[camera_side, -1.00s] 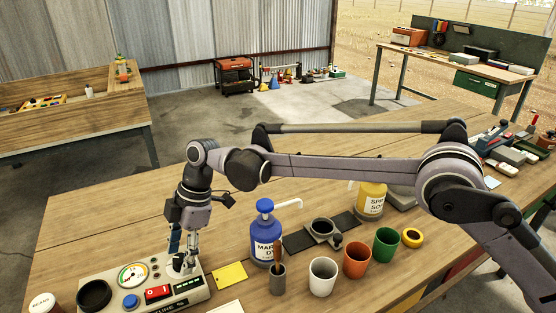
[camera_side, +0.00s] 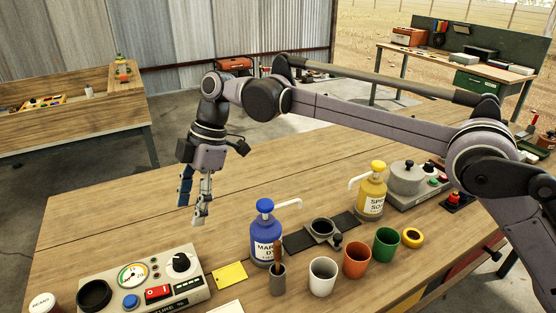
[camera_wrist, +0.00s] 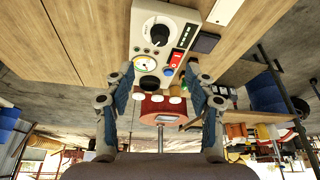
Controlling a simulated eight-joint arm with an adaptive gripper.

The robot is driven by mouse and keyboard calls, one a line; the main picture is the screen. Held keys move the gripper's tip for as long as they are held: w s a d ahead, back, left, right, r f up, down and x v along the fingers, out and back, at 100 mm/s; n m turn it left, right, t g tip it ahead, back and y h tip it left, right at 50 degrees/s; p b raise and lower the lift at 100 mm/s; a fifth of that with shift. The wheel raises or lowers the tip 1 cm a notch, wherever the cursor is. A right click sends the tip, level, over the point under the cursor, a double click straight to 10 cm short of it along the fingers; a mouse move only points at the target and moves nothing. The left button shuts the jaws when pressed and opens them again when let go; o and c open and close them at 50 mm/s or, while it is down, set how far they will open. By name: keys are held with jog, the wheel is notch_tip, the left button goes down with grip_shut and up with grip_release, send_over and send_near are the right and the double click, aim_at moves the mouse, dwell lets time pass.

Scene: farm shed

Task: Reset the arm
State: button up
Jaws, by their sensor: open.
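My gripper (camera_side: 191,205) hangs in the air above the table, behind the grey control panel (camera_side: 202,287), pointing down and empty. In the wrist view my gripper (camera_wrist: 162,100) shows its two fingers wide apart with nothing between them. The panel also shows in the wrist view (camera_wrist: 146,32). It has a black knob (camera_side: 181,264) with a white pointer mark, a round gauge (camera_side: 133,275), a blue button (camera_side: 131,301) and a red switch (camera_side: 158,293). The gripper is clear of the knob.
A blue pump bottle (camera_side: 265,225), a yellow pump bottle (camera_side: 371,195), a white cup (camera_side: 322,278), an orange cup (camera_side: 357,262) and a green cup (camera_side: 386,246) stand right of the panel. A yellow card (camera_side: 230,274) lies beside it. The table behind the panel is bare.

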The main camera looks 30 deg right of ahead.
jog(key=s+d+r+m+t, duration=0.1)
jog(key=s+d+r+m, duration=0.15)
jog(key=d, duration=0.55)
jog(key=s+d+r+m+t+h, duration=0.1)
jog(key=d+r+m+t, duration=0.1)
jog(key=d+m, duration=0.35)
jog(key=s+d+r+m+t, duration=0.1)
jog(key=s+d+r+m, duration=0.1)
jog(key=d, duration=0.7)
jog(key=s+d+f+m+t+h, duration=0.1)
jog(key=s+d+f+m+t, duration=0.1)
jog(key=s+d+f+m, duration=0.3)
jog(key=s+d+f+m+t+h, duration=0.2)
jog(key=s+d+f+m, duration=0.3)
jog(key=s+d, duration=0.6)
jog(key=shift+d+f, duration=0.15)
jog(key=shift+d, duration=0.45)
